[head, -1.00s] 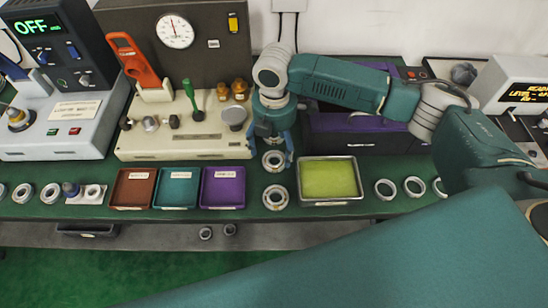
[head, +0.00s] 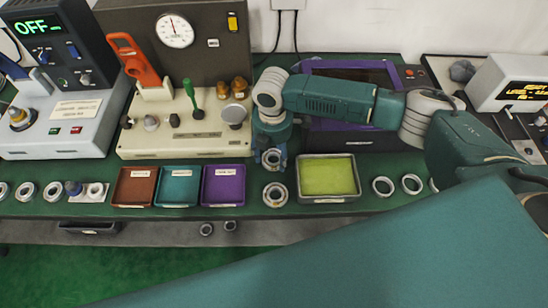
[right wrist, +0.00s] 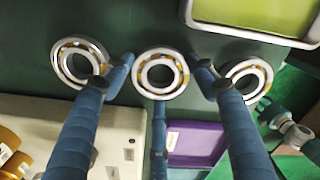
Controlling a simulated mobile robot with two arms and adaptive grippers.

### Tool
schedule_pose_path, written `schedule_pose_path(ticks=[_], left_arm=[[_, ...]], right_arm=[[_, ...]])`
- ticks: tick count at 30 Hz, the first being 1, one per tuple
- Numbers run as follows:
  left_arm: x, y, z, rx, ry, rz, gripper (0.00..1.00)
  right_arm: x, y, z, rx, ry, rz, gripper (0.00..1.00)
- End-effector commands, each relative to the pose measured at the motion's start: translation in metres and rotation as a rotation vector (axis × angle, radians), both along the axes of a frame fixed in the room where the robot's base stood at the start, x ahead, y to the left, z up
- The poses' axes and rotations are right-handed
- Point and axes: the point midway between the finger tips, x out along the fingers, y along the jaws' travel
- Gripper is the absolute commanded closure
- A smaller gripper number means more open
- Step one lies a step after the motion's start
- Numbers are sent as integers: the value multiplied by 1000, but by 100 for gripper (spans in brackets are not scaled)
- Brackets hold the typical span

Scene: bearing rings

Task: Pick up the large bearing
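In the right wrist view, three metal bearing rings with orange-brown cages lie in a row on the dark green bench: left bearing (right wrist: 78,62), middle bearing (right wrist: 160,72) and right bearing (right wrist: 248,78). They look similar in size, so I cannot tell which is largest. My right gripper (right wrist: 160,64) is open, its blue fingers spread around the middle bearing, with visible gaps on both sides. In the head view, the right gripper (head: 272,153) hangs over the middle bearing; the front bearing (head: 275,195) lies clear of it. The rear bearing is hidden there. My left gripper is out of view.
A yellow-green padded tray (head: 328,198) is right of the bearings. Purple (head: 223,204), teal (head: 177,205) and brown (head: 133,205) trays are left. A beige gauge fixture (head: 184,147) stands behind them. More rings (head: 383,187) lie along the bench's front edge.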

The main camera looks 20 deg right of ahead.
Motion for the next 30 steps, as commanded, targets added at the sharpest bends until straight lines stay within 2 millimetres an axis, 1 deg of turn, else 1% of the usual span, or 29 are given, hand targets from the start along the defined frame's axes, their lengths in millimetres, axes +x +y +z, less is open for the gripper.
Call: schedule_pose_path(ticks=[1,2,8,9,14,19,23,26,29,30], left_arm=[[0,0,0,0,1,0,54],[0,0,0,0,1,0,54],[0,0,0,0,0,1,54],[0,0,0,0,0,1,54],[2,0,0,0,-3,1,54],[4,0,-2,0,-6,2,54],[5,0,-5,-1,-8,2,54],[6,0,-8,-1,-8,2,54],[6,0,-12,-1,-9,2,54],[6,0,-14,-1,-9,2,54]], right_arm=[[-2,2,-1,3,3,2,77],[-2,2,-1,3,3,2,82],[-2,3,0,5,3,2,83],[-2,3,0,5,4,3,89],[-2,3,0,6,4,3,89],[-1,3,10,7,1,3,89],[0,3,28,6,-2,4,89],[0,2,49,6,-2,2,89],[1,2,76,5,-3,3,89],[1,2,88,5,-6,3,89]])
